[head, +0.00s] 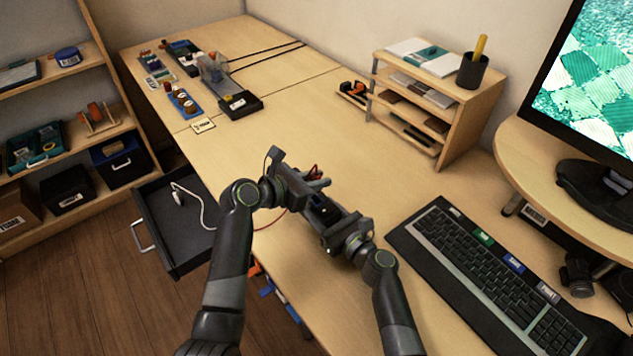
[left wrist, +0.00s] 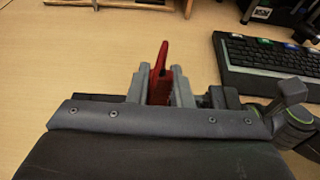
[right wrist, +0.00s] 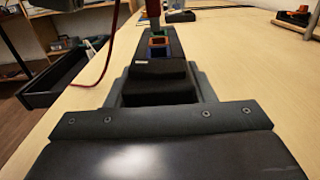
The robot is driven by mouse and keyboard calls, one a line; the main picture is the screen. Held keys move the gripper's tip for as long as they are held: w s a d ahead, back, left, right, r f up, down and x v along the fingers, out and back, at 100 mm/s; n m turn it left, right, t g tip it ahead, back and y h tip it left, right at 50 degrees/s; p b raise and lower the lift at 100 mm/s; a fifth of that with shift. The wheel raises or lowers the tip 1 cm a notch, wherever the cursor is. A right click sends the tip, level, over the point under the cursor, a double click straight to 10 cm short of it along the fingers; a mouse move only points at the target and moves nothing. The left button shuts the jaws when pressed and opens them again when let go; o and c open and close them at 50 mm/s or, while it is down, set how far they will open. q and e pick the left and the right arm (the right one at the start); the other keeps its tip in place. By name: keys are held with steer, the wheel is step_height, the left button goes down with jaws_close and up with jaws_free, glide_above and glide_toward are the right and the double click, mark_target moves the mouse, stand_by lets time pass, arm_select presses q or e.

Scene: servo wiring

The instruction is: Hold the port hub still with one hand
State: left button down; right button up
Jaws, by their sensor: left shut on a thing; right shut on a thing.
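The port hub (right wrist: 160,72) is a long black block with coloured port frames on top, seen in the right wrist view. My right gripper (right wrist: 158,92) is shut on its near end, one finger on each side. In the head view the hub (head: 322,209) sits between my two grippers, partly hidden. My left gripper (left wrist: 161,85) is shut on a red plug (left wrist: 159,72). In the right wrist view the red plug (right wrist: 153,10) is at the hub's far end. I cannot tell whether it touches the hub. A red cable (right wrist: 108,50) hangs at the left.
An open drawer (head: 185,240) with a white cable is at the left. A keyboard (head: 490,265) lies at the right. A wooden organiser (head: 455,120) and small parts at the back left stand on the desk (head: 300,125). The desk middle is clear.

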arm_select(q)
steer(key=shift+r, duration=1.45)
arm_select(e)
steer(key=o, duration=1.1)
steer(key=shift+o, duration=0.2)
steer(key=v, duration=1.2)
